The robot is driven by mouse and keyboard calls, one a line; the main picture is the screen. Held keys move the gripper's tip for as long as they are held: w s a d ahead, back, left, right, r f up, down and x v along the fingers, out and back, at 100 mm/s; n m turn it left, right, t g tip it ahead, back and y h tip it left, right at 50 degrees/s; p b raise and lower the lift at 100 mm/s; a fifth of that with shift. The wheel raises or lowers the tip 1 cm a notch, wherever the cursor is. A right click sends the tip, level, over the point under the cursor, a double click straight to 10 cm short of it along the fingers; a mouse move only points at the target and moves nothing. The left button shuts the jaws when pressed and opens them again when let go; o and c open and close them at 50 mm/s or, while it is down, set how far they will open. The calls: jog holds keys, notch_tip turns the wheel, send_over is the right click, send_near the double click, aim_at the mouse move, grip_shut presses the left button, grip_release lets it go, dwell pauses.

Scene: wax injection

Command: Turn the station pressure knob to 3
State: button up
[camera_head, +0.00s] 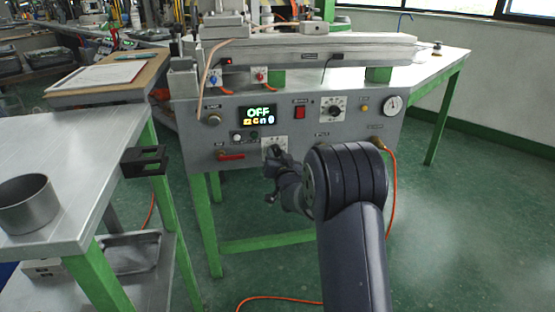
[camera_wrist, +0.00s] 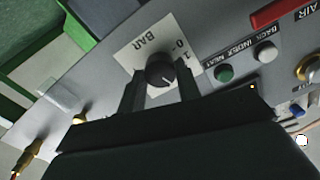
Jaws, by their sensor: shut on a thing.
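The pressure knob (camera_wrist: 160,70) is black and round, on a white plate (camera_wrist: 140,44) marked "BAR", with the figures 0 and 1 visible in the wrist view. A white pointer line on it points to the lower right of the picture. The rest of the scale is hidden. My gripper (camera_wrist: 159,86) has one finger on each side of the knob and is shut on it. In the head view my gripper (camera_head: 277,162) is at the low middle of the station panel (camera_head: 345,130), partly covering the white plate (camera_head: 268,143).
A lit display (camera_head: 257,115) reads "OFF". A red switch (camera_head: 300,111), another knob (camera_head: 333,109) and a gauge (camera_head: 393,103) sit on the panel. In the wrist view, green (camera_wrist: 224,73) and white (camera_wrist: 266,52) buttons lie close right. An orange hose (camera_head: 392,190) hangs at the right.

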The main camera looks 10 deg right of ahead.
dwell(0.4)
jog(key=o, duration=1)
jog(key=s+p, duration=0.2)
jog(key=s, duration=0.8)
jog(key=shift+s+d, duration=0.1)
jog(key=shift+s, duration=0.3)
jog(key=shift+w, duration=0.1)
jog(key=w+b, duration=0.2)
jog(key=w, duration=0.8)
jog(key=shift+w, duration=0.3)
